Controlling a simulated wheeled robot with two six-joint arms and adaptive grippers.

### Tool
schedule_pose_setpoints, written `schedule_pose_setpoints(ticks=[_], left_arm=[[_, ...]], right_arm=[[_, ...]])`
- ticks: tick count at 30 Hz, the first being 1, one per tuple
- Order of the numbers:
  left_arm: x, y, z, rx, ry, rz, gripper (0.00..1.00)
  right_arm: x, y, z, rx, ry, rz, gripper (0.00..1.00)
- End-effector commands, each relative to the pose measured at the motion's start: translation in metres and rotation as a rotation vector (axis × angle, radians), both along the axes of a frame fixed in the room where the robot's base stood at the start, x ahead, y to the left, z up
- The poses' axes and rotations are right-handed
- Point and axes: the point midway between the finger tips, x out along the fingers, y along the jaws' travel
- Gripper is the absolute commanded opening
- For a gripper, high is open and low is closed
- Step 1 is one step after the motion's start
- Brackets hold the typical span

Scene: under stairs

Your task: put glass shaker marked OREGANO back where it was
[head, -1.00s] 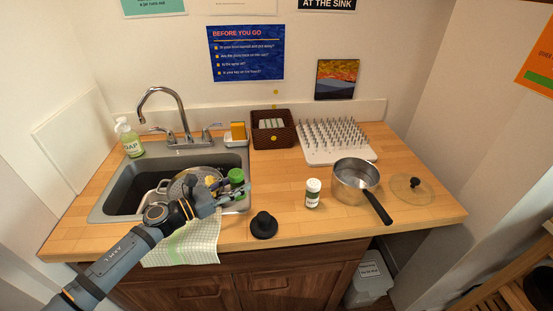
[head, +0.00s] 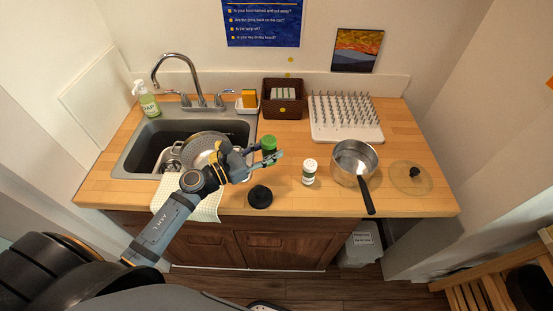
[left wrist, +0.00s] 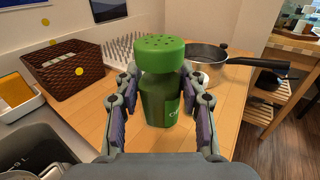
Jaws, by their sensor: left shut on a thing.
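A green glass shaker (left wrist: 160,103) with a perforated green lid stands upright between the fingers of my left gripper (left wrist: 159,82) in the left wrist view. The gripper is shut on its sides. Only the start of its white lettering shows, at the right of the body. In the head view my left gripper (head: 266,160) is over the counter just right of the sink, and the shaker's green lid (head: 268,143) shows behind the fingers. I cannot tell whether the shaker's base touches the wood. My right gripper is not in view.
A white-capped shaker (head: 309,172) and a steel saucepan (head: 354,160) stand to the right. A black knobbed object (head: 260,197) sits near the front edge. A wicker basket (head: 283,98) and a spiked white rack (head: 345,118) stand behind. Bare wood lies between them.

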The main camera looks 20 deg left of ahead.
Motion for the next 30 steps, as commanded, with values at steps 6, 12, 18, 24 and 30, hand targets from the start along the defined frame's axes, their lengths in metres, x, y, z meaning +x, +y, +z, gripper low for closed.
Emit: schedule_pose_setpoints(ticks=[6, 12, 18, 24, 30], left_arm=[[0.047, -0.001, -0.048, -0.001, -0.002, 0.000, 0.00], [0.061, -0.001, -0.059, 0.000, -0.001, -0.001, 0.00], [0.066, -0.001, -0.067, 0.001, -0.001, 0.000, 0.00], [0.069, -0.001, -0.101, -0.001, 0.001, -0.001, 0.00], [0.069, -0.001, -0.098, 0.002, -0.001, 0.000, 0.00]], right_arm=[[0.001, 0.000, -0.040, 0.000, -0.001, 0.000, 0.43], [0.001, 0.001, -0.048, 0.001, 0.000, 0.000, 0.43], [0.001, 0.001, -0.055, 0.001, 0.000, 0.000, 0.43], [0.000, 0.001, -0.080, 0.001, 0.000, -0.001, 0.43], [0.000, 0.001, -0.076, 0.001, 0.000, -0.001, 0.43]])
